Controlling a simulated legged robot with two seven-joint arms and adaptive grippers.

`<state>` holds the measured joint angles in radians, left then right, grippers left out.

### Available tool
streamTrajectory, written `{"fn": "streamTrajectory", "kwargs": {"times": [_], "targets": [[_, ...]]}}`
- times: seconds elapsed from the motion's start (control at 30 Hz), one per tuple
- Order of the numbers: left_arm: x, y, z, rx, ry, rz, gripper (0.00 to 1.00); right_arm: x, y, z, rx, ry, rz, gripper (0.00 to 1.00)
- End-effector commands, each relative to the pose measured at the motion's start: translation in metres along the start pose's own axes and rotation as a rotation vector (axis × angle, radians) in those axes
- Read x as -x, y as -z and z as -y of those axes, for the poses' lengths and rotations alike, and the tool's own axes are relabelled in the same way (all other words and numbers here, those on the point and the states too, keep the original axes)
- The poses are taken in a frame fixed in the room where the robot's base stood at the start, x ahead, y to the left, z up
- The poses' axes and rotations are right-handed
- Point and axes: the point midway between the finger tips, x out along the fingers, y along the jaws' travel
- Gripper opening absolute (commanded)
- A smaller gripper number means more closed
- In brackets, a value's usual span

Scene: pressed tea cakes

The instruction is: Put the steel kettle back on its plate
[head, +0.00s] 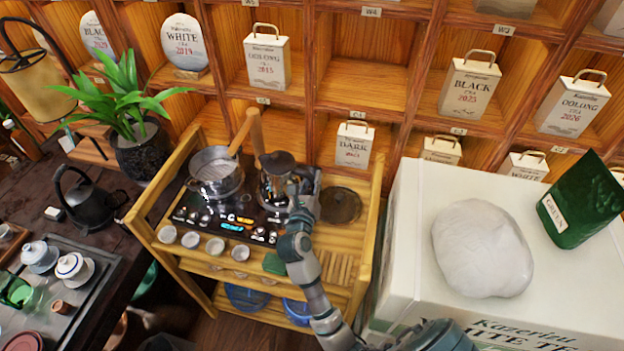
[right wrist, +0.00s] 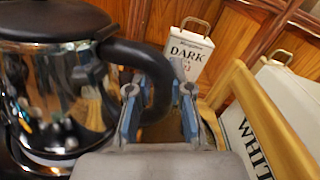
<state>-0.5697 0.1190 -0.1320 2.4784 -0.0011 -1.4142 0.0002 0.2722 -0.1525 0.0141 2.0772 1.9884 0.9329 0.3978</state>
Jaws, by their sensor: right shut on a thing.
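The steel kettle (head: 272,187) has a shiny body and a dark lid. It is over the right side of the black hot plate unit (head: 232,226) on the wooden cart. My right gripper (head: 303,186) is at the kettle's right side. In the right wrist view the kettle (right wrist: 62,95) fills the left, and its black handle (right wrist: 155,75) passes between the fingers of my right gripper (right wrist: 158,105), shut on it. The kettle looks close to upright. Whether its base touches the plate is hidden. My left gripper is not in view.
Several small white cups (head: 191,240) line the cart's front. A dark round disc (head: 340,206) lies to the right. A large white box (head: 400,245) stands right of the cart; shelves are behind.

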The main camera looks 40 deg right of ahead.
Motion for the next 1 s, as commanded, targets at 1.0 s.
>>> {"fn": "streamTrajectory", "kwargs": {"times": [1.0], "targets": [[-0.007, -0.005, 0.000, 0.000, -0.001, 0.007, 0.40, 0.000, 0.009, -0.003, -0.006, 0.001, 0.005, 0.25]]}}
